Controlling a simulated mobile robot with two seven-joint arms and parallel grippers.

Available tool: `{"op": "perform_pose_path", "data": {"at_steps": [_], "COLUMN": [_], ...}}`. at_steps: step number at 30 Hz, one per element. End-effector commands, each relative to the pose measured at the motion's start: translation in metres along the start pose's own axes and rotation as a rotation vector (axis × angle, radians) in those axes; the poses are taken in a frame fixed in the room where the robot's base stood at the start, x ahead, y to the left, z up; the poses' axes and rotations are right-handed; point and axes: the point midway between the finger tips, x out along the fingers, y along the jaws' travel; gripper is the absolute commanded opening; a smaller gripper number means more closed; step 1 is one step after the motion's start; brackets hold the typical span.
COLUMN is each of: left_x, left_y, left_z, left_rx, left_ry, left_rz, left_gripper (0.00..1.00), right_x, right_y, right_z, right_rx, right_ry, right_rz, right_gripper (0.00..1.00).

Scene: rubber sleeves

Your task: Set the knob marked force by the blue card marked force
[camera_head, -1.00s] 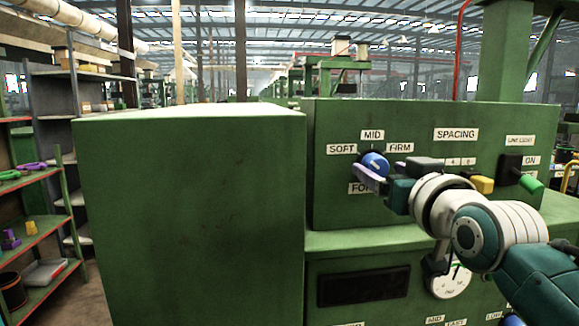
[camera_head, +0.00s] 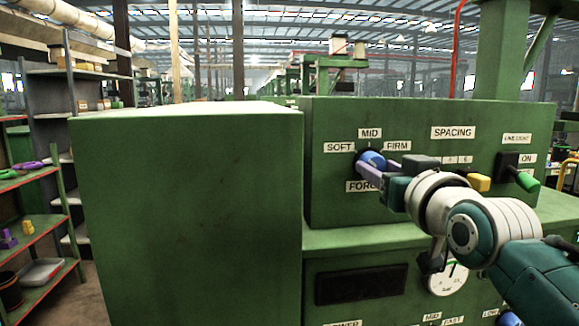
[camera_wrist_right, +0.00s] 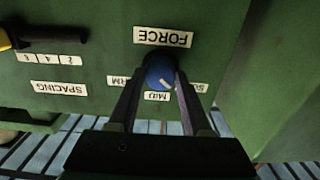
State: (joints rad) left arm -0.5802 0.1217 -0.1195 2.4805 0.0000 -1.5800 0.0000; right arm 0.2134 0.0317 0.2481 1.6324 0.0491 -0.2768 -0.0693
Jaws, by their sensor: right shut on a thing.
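The blue force knob (camera_head: 371,161) sits on the green machine panel, with the labels SOFT, MID and FIRM around it and FORCE (camera_head: 361,186) below it. My right gripper (camera_head: 368,168) reaches it from the right and is shut on it. In the right wrist view, where the labels appear upside down, the knob (camera_wrist_right: 159,73) lies between the two fingertips. A small pale mark shows on its face, but I cannot read its setting surely. The fingers partly cover the FIRM label in that view. I see no blue card. My left gripper is not in view.
Right of the knob are the SPACING label (camera_head: 453,132), a yellow-tipped lever (camera_head: 479,183) and a green-handled switch (camera_head: 526,181). A large green cabinet (camera_head: 185,200) stands left of the panel. A shelf (camera_head: 40,232) with small items is at far left.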

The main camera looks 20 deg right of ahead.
Motion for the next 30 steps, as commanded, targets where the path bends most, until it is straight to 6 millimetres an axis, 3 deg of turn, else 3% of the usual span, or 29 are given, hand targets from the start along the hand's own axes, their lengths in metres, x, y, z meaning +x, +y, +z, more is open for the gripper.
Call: {"op": "perform_pose_path", "data": {"at_steps": [14,30], "left_x": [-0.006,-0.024], "left_y": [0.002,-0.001], "left_z": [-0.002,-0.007], "left_rx": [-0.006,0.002], "left_ry": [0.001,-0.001], "left_rz": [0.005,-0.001], "left_gripper": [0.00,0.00], "right_x": [0.000,0.000], "right_y": [0.000,0.000], "right_z": [-0.001,-0.001], "right_rx": [0.105,0.560], "right_ry": [-0.001,-0.001], "right_rz": [0.000,0.000], "right_gripper": [0.00,0.00]}}
